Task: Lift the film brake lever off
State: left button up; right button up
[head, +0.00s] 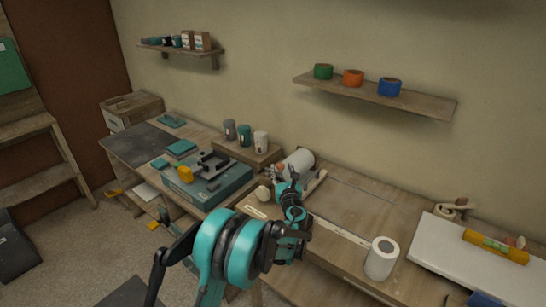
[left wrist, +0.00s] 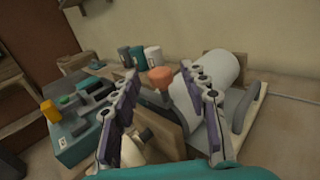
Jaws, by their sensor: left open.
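The film brake lever shows as an orange knob (left wrist: 160,77) beside a white film roll (left wrist: 214,70) in the left wrist view; its lower part is hard to make out. In the head view the orange knob (head: 280,167) is small, at the left end of the film roll (head: 299,159). My left gripper (head: 284,176) is at the near side of the roll. In the left wrist view its two fingers (left wrist: 163,105) are spread wide, with the knob between them in the picture and nothing gripped. My right gripper is not in view.
A teal machine (head: 206,184) with a yellow part stands left of the roll. Several cans (head: 244,135) stand on a wooden block behind it. A white roll (head: 381,257) stands upright at the bench's front. The bench right of the film roll is mostly clear.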

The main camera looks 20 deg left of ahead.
aim_at(280, 164)
pick_arm(q)
jog(key=b+x, duration=0.1)
jog(key=x, duration=0.5)
jog(key=shift+w+a+f+b, duration=0.1)
jog(key=shift+w+a+b, duration=0.05)
jog(key=shift+b, duration=0.2)
jog(key=shift+w+a, duration=0.1)
jog(key=shift+w, duration=0.25)
grip_shut()
